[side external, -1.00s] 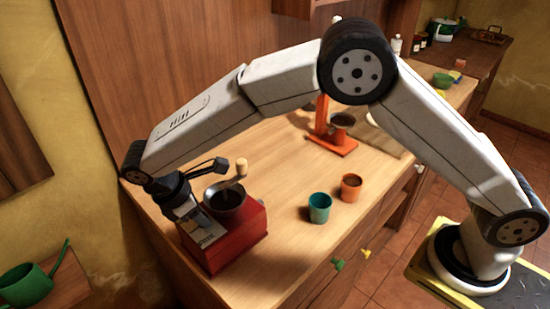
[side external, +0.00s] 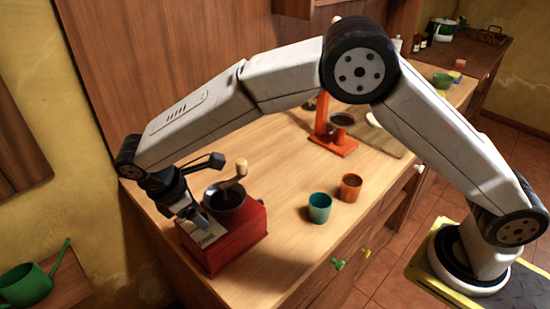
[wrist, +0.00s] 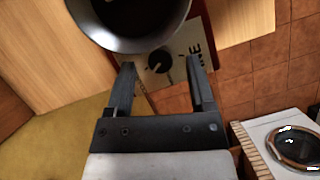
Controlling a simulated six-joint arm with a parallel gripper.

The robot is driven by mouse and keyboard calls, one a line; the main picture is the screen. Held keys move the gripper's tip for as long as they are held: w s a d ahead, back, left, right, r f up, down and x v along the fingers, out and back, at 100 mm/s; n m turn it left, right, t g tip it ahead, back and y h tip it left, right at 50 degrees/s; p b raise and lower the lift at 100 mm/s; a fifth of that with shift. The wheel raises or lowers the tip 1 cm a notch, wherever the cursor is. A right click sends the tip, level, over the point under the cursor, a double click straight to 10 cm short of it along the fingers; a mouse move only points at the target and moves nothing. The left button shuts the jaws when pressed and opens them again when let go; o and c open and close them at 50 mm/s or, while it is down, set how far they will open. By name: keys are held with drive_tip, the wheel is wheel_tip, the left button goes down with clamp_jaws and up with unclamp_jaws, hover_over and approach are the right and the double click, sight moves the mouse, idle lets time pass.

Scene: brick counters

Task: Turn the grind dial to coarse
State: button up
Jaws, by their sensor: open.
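The red grinder (side external: 238,245) stands at the left end of the wooden counter, with a dark bowl (side external: 225,199) and a crank with a wooden knob on top. In the wrist view its pale front plate carries the black grind dial (wrist: 158,61) with a light pointer mark; part of a printed word shows beside it. My gripper (wrist: 163,76) is open, its two fingers on either side of the dial in that view, apart from it. In the side view my gripper (side external: 196,216) is over the plate and hides the dial. I cannot tell the height gap.
The bowl (wrist: 130,20) is close beyond the fingertips in the wrist view. A teal cup (side external: 320,208) and an orange cup (side external: 350,187) stand right of the grinder. An orange press stand (side external: 333,140) is farther back. Clear counter lies between grinder and cups.

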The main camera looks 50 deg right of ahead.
sight(189, 230)
drive_tip(key=v, duration=0.6)
drive_tip(key=shift+r, duration=0.25)
drive_tip(key=w+d+m+y, duration=0.1)
drive_tip(key=d+m, duration=0.1)
drive_tip(key=d+r+m+t+y, duration=0.1)
drive_tip(key=d, duration=0.2)
drive_tip(key=w+d+r+m, duration=0.1)
drive_tip(key=d+m, duration=0.1)
drive_tip(key=d, duration=0.1)
drive_tip(key=shift+w+d+r+m+y, duration=0.25)
drive_tip(key=shift+w+m+y, duration=0.05)
drive_tip(key=shift+w+y, duration=0.1)
drive_tip(key=d+r+m+t+y, duration=0.1)
drive_tip(key=d+m+t+y, duration=0.15)
drive_tip(key=d+m, duration=0.4)
drive_tip(key=s+d+f+m, duration=0.1)
drive_tip(key=s+d+f, duration=0.3)
drive_tip(key=s, duration=0.5)
drive_tip(key=s+d+f+m, duration=0.2)
drive_tip(key=s+d+f, duration=0.2)
drive_tip(key=s+d, duration=0.4)
drive_tip(key=shift+s+d+f+h, duration=0.35)
drive_tip(key=shift+s+h, duration=0.1)
drive_tip(key=shift+s, duration=0.35)
